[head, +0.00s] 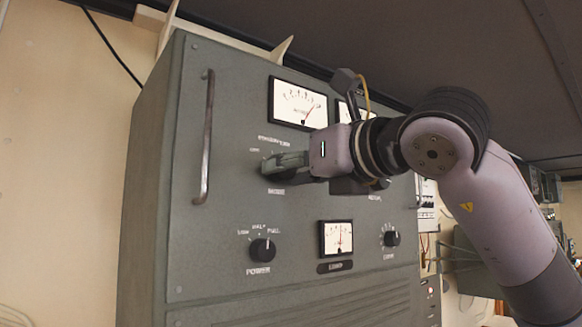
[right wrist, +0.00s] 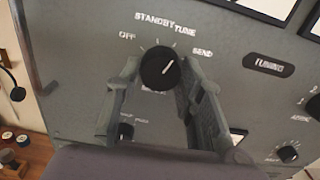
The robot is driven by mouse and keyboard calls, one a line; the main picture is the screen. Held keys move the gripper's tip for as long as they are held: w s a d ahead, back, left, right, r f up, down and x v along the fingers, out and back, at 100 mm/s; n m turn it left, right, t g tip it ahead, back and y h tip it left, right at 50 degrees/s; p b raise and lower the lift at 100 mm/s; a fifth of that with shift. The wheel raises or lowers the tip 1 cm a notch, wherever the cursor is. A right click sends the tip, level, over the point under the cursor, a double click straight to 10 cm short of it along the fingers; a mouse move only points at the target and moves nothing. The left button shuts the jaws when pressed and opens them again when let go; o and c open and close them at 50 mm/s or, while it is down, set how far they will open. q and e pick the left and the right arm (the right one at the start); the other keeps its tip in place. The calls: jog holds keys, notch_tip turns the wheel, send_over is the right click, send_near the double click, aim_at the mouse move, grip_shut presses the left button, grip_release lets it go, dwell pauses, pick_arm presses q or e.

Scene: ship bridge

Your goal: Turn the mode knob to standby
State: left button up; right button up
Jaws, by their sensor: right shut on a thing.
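The mode knob (right wrist: 160,68) is round and black with a white pointer line. In the right wrist view its marks read OFF, STANDBY, TUNE and SEND from left to right. The line points up and right, to the TUNE and SEND side, clear of STANDBY; I cannot tell the exact mark. My right gripper (right wrist: 160,76) is shut on the knob, one grey finger on each side. The label below the knob is partly hidden. In the head view my right gripper (head: 268,166) reaches the grey cabinet from the right, and its fingers mostly cover the knob. My left gripper is not in view.
The cabinet (head: 225,205) has a vertical metal handle (head: 206,138) left of the knob. The POWER knob (head: 263,250) and a small meter (head: 337,239) sit below, another knob (head: 391,239) at lower right. A large meter (head: 298,103) is above my gripper.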

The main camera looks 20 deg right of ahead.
jog(key=shift+d+r+n, duration=0.1)
jog(key=shift+n, duration=3.7)
jog(key=o, duration=1.2)
jog(key=shift+c, duration=0.2)
jog(key=v, duration=1.2)
